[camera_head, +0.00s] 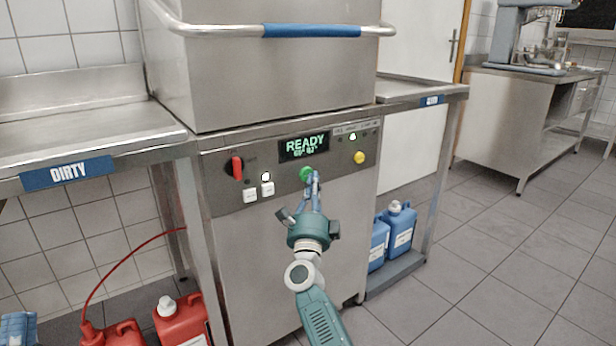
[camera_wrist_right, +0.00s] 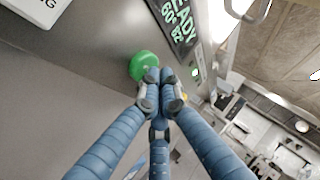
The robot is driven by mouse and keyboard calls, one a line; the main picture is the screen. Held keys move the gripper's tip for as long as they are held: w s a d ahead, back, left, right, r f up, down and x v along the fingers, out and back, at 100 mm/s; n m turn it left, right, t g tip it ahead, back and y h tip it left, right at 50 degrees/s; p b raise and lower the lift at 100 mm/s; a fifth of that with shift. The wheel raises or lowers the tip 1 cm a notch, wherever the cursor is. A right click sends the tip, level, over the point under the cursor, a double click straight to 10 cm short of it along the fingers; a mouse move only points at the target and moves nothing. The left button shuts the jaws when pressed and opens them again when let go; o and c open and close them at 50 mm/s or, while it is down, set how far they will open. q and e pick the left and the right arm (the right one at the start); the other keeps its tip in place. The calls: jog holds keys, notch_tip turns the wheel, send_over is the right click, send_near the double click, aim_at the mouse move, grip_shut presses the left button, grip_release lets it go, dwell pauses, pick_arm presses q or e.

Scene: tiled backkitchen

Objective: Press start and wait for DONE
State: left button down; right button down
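The dishwasher's front panel (camera_head: 228,190) has a dark display (camera_head: 304,146) with green text reading READY and smaller figures below. The round green button (camera_head: 306,174) sits under the display; it also shows large in the right wrist view (camera_wrist_right: 143,65). My right gripper (camera_head: 314,176) points at the panel with its blue fingers closed together and empty. Its fingertips (camera_wrist_right: 160,88) are right beside the green button, overlapping its edge in the wrist view. I cannot tell whether they touch it. My left gripper is not in view.
A red rotary switch (camera_head: 237,168), white keys (camera_head: 250,195) and a yellow button (camera_head: 359,157) share the panel. The hood (camera_head: 260,80) is down, with a blue-gripped handle (camera_head: 312,31). Red canisters (camera_head: 182,322) and blue canisters (camera_head: 400,228) stand on either side below.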

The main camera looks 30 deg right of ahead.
pick_arm(q)
jog(key=shift+s+r+h, duration=0.1)
jog(key=shift+h, duration=0.2)
pick_arm(e)
jog(key=shift+w, duration=0.1)
pick_arm(q)
jog(key=shift+s+r, duration=0.15)
jog(key=shift+r, duration=0.25)
jog(key=shift+s+a+r+t, duration=0.15)
jog(key=shift+s+r+t, duration=0.15)
jog(key=shift+s+t, duration=0.15)
pick_arm(e)
jog(key=shift+w, duration=0.2)
dwell(0.4)
jog(key=shift+s, duration=0.15)
pick_arm(q)
jog(key=w+f+g+y, duration=0.1)
jog(key=w+f+g, duration=0.2)
jog(key=w+f, duration=0.1)
jog(key=shift+d+f+p, duration=0.3)
jog(key=shift+f+p, duration=0.1)
jog(key=shift+f, duration=0.05)
pick_arm(e)
jog(key=shift+s, duration=0.65)
